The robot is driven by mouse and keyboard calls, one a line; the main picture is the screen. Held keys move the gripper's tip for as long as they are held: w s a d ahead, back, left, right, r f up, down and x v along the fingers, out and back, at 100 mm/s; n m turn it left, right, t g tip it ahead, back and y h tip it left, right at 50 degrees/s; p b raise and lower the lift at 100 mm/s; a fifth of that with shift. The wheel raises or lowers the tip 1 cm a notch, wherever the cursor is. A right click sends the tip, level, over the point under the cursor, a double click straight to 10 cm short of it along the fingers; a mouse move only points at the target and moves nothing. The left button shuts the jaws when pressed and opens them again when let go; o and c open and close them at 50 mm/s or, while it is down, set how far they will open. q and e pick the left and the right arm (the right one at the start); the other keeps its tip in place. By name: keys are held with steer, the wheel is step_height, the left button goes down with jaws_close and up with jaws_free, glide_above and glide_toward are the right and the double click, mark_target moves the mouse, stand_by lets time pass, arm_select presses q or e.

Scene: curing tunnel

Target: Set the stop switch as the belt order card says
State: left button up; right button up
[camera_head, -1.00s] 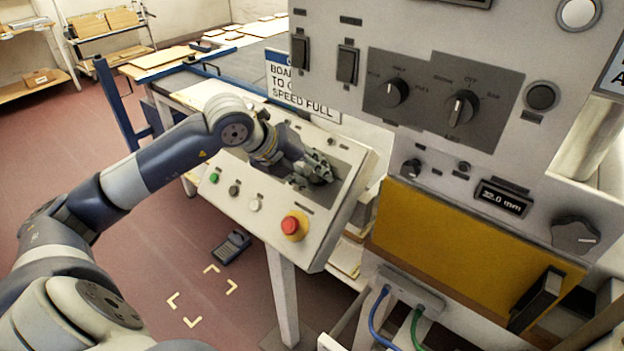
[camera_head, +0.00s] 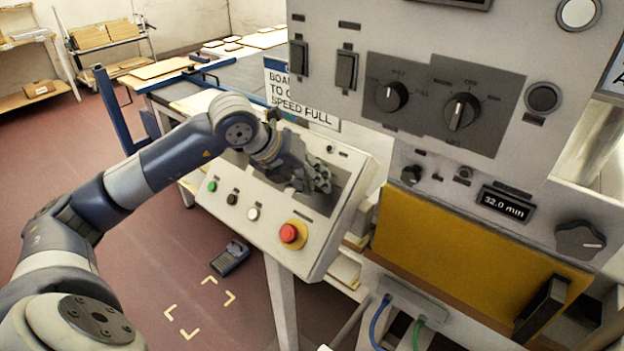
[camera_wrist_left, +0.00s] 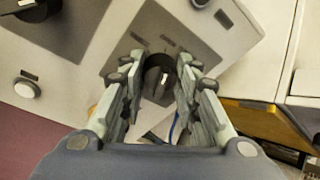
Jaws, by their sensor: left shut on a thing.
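My left gripper (camera_head: 317,177) is over the dark plate at the upper right of the sloped control box (camera_head: 250,212). In the left wrist view its two fingers (camera_wrist_left: 158,88) are closed on the sides of a black rotary switch (camera_wrist_left: 158,72) with a pale pointer mark. The small lettering around this switch is too blurred to read. In the head view the gripper hides the switch. A white card (camera_head: 301,103) behind the box has a blue top strip; "BOA…", "TO C…" and "SPEED FULL" can be read, and the tall panel covers part of it. My right gripper is not in view.
The box also carries a red stop button (camera_head: 290,233) and green, black and white buttons. The tall grey panel (camera_head: 440,165) at right holds two larger knobs, rocker switches and a "32.0 mm" display (camera_head: 503,203).

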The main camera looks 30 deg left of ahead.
arm_select(q)
steer(key=o, duration=1.1)
steer(key=shift+c, duration=0.2)
steer(key=shift+s+r, duration=0.1)
steer(key=shift+s+a+r, duration=0.1)
steer(key=shift+s+r, duration=0.05)
steer(key=shift+r, duration=0.05)
steer(key=v, duration=1.1)
steer(key=shift+s+a, duration=0.1)
